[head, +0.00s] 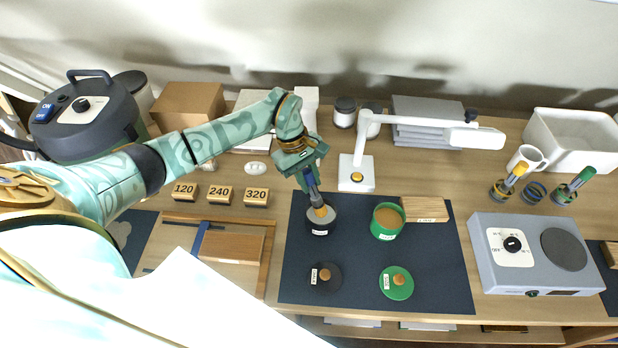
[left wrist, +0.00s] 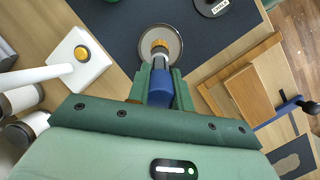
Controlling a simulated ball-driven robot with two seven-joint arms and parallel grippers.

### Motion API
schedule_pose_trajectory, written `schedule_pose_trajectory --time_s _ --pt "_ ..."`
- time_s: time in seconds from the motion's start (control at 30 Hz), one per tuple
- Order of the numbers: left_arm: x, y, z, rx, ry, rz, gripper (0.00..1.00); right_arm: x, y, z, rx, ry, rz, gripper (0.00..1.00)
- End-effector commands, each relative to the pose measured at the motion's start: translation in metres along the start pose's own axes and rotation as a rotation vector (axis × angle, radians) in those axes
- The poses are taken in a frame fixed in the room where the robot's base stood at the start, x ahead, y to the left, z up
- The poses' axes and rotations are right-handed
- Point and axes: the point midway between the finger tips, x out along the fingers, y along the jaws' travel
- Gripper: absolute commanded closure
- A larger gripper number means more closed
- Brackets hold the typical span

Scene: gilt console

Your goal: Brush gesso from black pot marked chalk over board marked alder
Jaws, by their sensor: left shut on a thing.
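My left gripper (head: 306,176) is shut on a blue-handled brush (left wrist: 157,88) that points down. The brush's tan tip is over or in the mouth of the black pot (head: 320,229) on the dark mat; the left wrist view shows the pot (left wrist: 176,33) with grey contents around the tip. I cannot tell how deep the tip is. The black lid (head: 326,283) with a wooden knob lies in front of the pot; its label seems to read chalk. A wooden board (head: 233,247) lies in a clamp frame left of the mat. Another labelled board (head: 425,205) lies at the mat's back right. Neither board's marking is readable. My right gripper is out of view.
A green pot (head: 387,232) with brown contents and its green lid (head: 397,290) share the mat (head: 445,270). Blocks marked 120, 240 and 320 (head: 257,196) sit left. A white lamp (head: 357,172) stands behind the pot. A hot plate (head: 500,275) is right.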

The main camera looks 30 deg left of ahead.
Motion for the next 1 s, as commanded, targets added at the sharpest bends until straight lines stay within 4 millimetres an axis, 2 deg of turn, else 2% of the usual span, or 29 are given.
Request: schedule_pose_trajectory --time_s 1.0 --pt "0.0086 -0.0011 -0.0030 0.000 0.000 0.000 1.00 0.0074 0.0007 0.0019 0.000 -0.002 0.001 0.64"
